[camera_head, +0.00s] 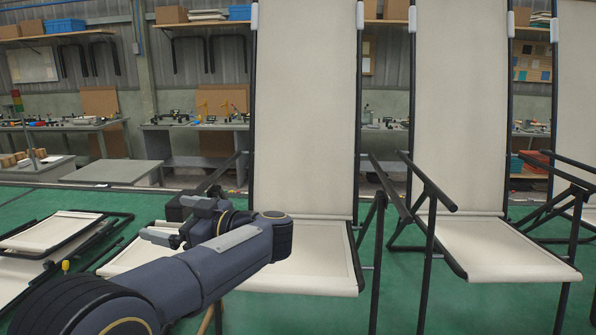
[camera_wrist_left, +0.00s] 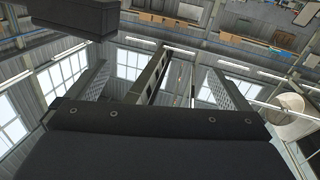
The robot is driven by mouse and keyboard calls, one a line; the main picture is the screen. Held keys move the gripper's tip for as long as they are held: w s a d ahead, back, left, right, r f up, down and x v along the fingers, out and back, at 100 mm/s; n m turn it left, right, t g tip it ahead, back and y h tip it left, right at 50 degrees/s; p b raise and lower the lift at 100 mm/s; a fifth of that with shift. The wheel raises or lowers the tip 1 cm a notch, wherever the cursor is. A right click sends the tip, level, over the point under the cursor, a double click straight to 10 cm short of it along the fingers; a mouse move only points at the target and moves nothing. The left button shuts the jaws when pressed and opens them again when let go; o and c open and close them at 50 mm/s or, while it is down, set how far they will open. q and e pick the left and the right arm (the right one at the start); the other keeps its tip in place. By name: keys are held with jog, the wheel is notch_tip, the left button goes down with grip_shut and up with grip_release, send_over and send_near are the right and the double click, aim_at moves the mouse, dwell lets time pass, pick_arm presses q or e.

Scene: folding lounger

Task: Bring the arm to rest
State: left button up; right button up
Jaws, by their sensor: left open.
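My left arm reaches in from the lower left of the head view. Its gripper (camera_head: 168,220) is open, with nothing seen between the fingers, and it is in front of the nearest lounger as I see it. In the left wrist view the two fingers (camera_wrist_left: 165,78) stand apart and point up toward the ceiling. The nearest lounger (camera_head: 305,110) stands unfolded, with a tall cream back and a low seat (camera_head: 310,262). My forearm overlaps the left part of its seat in the picture. My right gripper is not in view.
A second unfolded lounger (camera_head: 458,110) stands to the right, with a third (camera_head: 577,100) at the edge. Flat, folded frames (camera_head: 55,232) lie stacked at the left. Workbenches (camera_head: 205,128) line the back wall under shelves. Green floor (camera_head: 400,290) shows between them.

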pick_arm(q)
jog(key=w+a+r+m+t+h, duration=0.3)
jog(key=a+m+t+h, duration=0.25)
jog(key=t+h, duration=0.45)
jog(key=s+d+f+m+g+h, duration=0.1)
jog(key=s+d+f+m+h, duration=0.1)
jog(key=s+f+h, duration=0.2)
jog(key=s+d+f+m+g+h, duration=0.1)
jog(key=s+d+f+m+h, duration=0.2)
jog(key=s, duration=0.5)
jog(key=s+d+f+m+h+b, duration=0.1)
jog(key=s+d+f+m+h, duration=0.2)
jog(key=s+f+h, duration=0.2)
jog(key=shift+s+f+g, duration=0.35)
jog(key=shift+s+g, duration=0.05)
jog(key=shift+s, duration=0.6)
jog(key=s+f+g, duration=0.2)
jog(key=s+f, duration=0.2)
jog(key=s, duration=0.1)
jog(key=s+f+g, duration=0.2)
jog(key=s+f, duration=0.2)
jog(key=s, duration=0.1)
jog(key=s+f+g+y, duration=0.1)
jog(key=s+f+g, duration=0.1)
jog(key=s+f, duration=0.2)
jog(key=shift+s+d+f+g, duration=0.2)
jog(key=shift+s, duration=0.25)
jog(key=shift+s+d+f+g, duration=0.2)
jog(key=shift+s, duration=0.2)
jog(key=shift+c, duration=0.3)
